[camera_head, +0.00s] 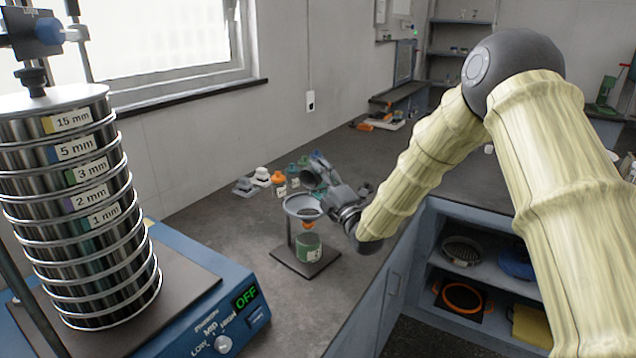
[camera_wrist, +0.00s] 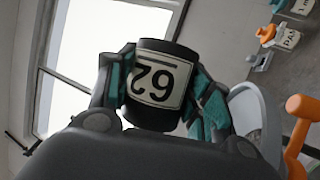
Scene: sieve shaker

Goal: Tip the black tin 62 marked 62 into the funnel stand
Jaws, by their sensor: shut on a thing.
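The black tin 62 (camera_wrist: 160,80) is held between my gripper's teal-padded fingers. Its white label with 62 appears upside down in the wrist view. In the head view my gripper (camera_head: 322,177) is above the funnel stand, with the dark tin (camera_head: 309,180) tilted just over the funnel. The funnel stand has a grey funnel (camera_head: 300,207), an orange part below its spout and a dark base plate (camera_head: 290,262). A green jar (camera_head: 308,247) with a pale label stands under the spout. The funnel also shows at the right in the wrist view (camera_wrist: 246,108). The tin's mouth and contents are hidden.
Several small containers, including an orange-topped one (camera_head: 278,179), stand behind the funnel stand near the wall. The sieve stack (camera_head: 85,220) on its blue shaker (camera_head: 225,310), reading OFF, fills the left. Bare grey counter lies between shaker and stand. Open shelves (camera_head: 470,285) are below right.

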